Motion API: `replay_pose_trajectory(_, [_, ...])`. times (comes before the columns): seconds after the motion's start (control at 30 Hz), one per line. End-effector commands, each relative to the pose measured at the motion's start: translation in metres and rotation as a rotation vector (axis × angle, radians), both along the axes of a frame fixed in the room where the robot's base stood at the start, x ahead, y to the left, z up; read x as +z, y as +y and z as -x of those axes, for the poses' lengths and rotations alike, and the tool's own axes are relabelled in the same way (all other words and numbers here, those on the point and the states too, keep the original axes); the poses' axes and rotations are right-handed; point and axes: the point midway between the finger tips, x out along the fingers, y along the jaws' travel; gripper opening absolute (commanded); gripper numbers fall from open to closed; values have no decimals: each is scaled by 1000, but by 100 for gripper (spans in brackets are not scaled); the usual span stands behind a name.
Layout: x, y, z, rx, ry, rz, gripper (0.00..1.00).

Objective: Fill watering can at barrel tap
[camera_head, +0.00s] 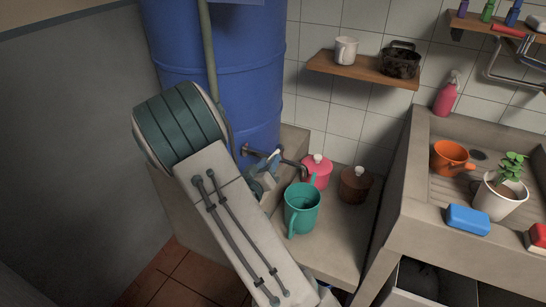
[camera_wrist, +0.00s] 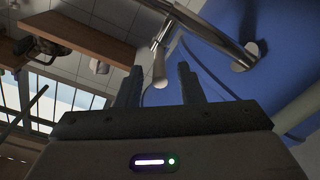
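The blue barrel (camera_head: 222,70) stands at the back, with a metal tap (camera_head: 262,152) low on its side. The tap also shows in the wrist view (camera_wrist: 215,25), with a pale lever (camera_wrist: 160,68). A teal can (camera_head: 302,208) with a handle stands upright on the counter below and in front of the tap's spout. I see no water stream, and the water level inside is unclear. My gripper (camera_head: 267,172) is beside the tap, left of the teal can. In the wrist view its fingers (camera_wrist: 157,82) are apart, with the lever appearing between their tips; contact is unclear.
A wooden shelf (camera_head: 345,68) hangs above.

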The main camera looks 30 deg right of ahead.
Motion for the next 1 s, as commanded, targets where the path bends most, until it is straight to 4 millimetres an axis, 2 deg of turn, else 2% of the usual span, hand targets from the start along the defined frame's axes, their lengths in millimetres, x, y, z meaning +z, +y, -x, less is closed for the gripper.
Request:
replay_pose_trajectory(0.1, [0, -16, -12, -4, -2, 0, 34])
replay_pose_trajectory(0.23, [0, -24, -21, -1, 0, 0, 34])
replay_pose_trajectory(0.6, [0, -28, -25, 1, 0, 0, 34])
replay_pose_trajectory(0.63, [0, -28, -25, 1, 0, 0, 29])
replay_pose_trajectory(0.73, [0, -28, -25, 0, 1, -1, 1])
replay_pose_trajectory(1.0, [0, -26, -27, 11, 0, -2, 0])
